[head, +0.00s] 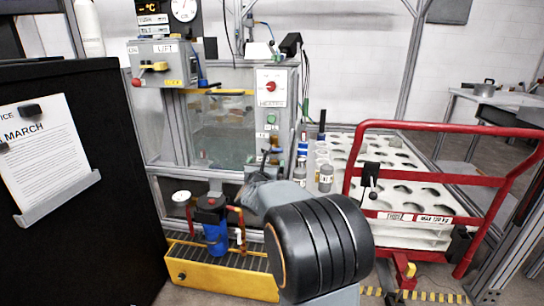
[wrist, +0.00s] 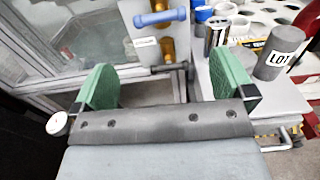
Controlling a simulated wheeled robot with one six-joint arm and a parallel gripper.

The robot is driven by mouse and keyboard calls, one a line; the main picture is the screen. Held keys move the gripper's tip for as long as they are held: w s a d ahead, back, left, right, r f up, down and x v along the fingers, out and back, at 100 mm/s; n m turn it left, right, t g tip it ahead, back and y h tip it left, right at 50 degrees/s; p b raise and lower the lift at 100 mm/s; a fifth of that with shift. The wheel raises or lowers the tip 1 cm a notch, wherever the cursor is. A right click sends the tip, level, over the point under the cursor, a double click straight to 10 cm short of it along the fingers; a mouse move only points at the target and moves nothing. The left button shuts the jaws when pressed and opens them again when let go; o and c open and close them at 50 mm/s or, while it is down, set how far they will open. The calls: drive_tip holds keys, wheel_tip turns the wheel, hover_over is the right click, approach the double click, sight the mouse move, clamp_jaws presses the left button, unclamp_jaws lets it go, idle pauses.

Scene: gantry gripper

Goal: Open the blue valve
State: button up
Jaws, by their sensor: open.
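The blue valve handle (wrist: 160,18) shows in the wrist view at the top centre. It is a bar lying roughly level across an upright brass pipe (wrist: 168,50) on a pale panel. My gripper (wrist: 166,88) is open, with a green finger on each side of the picture and nothing between them. The handle appears beyond the fingertips and above the gap, apart from both fingers. In the head view my arm covers much of the area in front of the panel, and I cannot make out the blue handle there.
A grey LOT container (wrist: 282,52) and several small bottles stand right of the panel on a white rack (head: 400,158). A red rail (head: 450,130) fronts the rack. A blue filter canister (head: 212,228) and white gauge (head: 181,197) sit low over a yellow tray (head: 215,277). A black cabinet (head: 90,220) stands left.

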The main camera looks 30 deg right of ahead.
drive_tip(key=x, duration=1.2)
drive_tip(key=shift+w+d, duration=0.1)
drive_tip(key=shift+w, duration=0.1)
drive_tip(key=shift+c, duration=0.5)
drive_tip(key=shift+b, duration=0.3)
drive_tip(key=c, duration=0.5)
